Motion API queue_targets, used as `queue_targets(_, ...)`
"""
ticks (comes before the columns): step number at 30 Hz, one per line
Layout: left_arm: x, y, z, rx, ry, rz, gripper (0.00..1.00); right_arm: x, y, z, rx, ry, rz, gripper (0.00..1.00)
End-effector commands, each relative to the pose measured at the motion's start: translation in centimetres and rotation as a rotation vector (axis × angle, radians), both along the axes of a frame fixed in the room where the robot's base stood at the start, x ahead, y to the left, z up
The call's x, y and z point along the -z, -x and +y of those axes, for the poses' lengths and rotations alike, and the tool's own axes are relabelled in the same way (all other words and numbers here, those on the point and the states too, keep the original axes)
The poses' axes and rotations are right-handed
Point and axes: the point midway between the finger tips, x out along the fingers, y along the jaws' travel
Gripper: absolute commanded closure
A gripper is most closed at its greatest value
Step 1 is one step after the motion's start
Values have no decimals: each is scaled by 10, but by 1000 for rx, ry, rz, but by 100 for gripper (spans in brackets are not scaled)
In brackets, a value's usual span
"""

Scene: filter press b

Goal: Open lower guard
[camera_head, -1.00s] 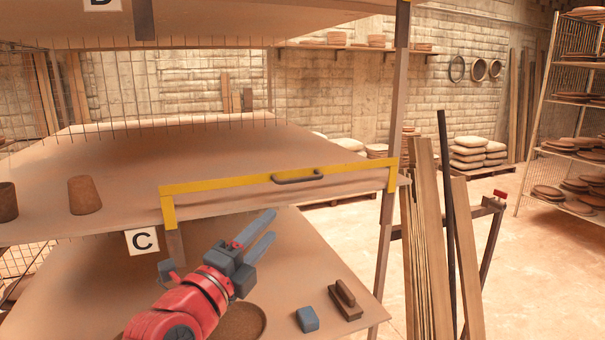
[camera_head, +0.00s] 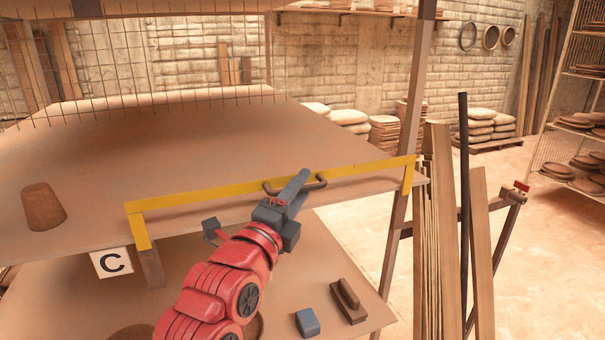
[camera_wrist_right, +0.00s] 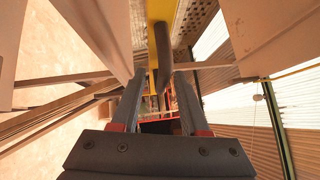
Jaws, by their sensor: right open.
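The lower guard is a yellow bar frame (camera_head: 205,190) along the front edge of the shelf marked C. Its dark handle (camera_head: 320,180) sits near the middle of the bar. My right gripper (camera_head: 298,182) is open at the handle, its fingers covering part of it. In the right wrist view the handle (camera_wrist_right: 162,48) lies ahead, in line with the gap between the open fingers (camera_wrist_right: 158,95). I cannot tell whether either finger touches it. The guard stands upright along the edge. My left gripper is out of view.
A brown clay cup (camera_head: 43,206) stands on the shelf at left. A blue block (camera_head: 307,322) and a brown block tool (camera_head: 348,300) lie on the lower shelf. Upright planks (camera_head: 438,230) lean right of the rack post (camera_head: 402,150).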

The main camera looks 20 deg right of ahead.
Motion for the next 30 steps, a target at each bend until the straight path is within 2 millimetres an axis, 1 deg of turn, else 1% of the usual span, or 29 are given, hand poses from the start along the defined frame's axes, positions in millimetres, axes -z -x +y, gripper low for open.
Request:
queue_targets(11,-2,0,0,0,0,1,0,-1,1,-3,-1,0,0,55)
queue_targets(14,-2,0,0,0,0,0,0,-1,0,-3,-1,0,0,71)
queue_targets(18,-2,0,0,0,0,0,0,0,1,-3,0,-1,-1,97)
queue_targets(19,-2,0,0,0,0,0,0,0,1,-3,0,0,0,100)
queue_targets(30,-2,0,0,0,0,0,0,-1,1,-3,0,-1,-1,100)
